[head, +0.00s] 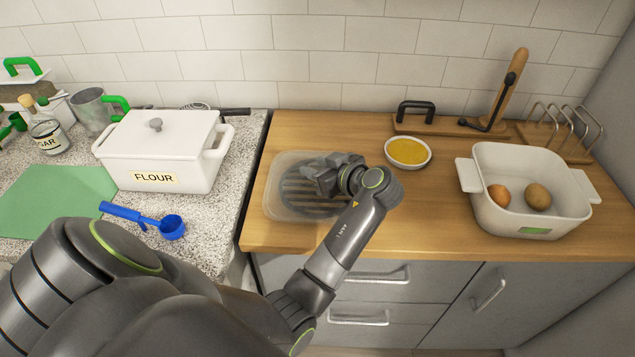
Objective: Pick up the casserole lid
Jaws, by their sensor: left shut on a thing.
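The casserole lid (275,203) appears to be the clear, rounded-rectangular piece over the left part of the wooden counter. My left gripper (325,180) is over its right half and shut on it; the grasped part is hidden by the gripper. A dark oval with light stripes shows through the lid. I cannot tell whether the lid touches the counter. An open white casserole dish (528,216) with a green label stands on the right, holding two brownish round items (537,197). My right gripper is not in view.
A bowl of yellow contents (407,153) stands just behind my left gripper. A wooden stand with black handles (480,126) and a wire rack (565,130) are at the back right. A white FLOUR box (160,150) and blue scoop (150,218) are on the left speckled counter.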

